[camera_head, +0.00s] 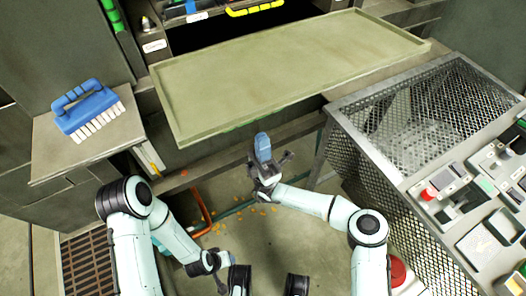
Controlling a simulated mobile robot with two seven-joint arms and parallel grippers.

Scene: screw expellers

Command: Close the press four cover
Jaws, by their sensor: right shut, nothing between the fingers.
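The press cover (285,75) is a large olive-green flat panel with a raised rim. It sticks out toward me below a dark opening (240,34) in the machine, so it stands open. My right gripper (268,160) is in front of and below the cover's near edge, near the middle of the view. It is shut with nothing in it and appears apart from the cover. My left gripper (222,284) is low at the bottom of the view, far from the cover; its fingers are too small to read.
A blue brush (87,110) lies on a grey ledge at left. A mesh-sided cage (425,115) and a control panel with a red button (428,193) stand at right. Orange bits lie on the floor. A yellow handle (255,9) shows inside the opening.

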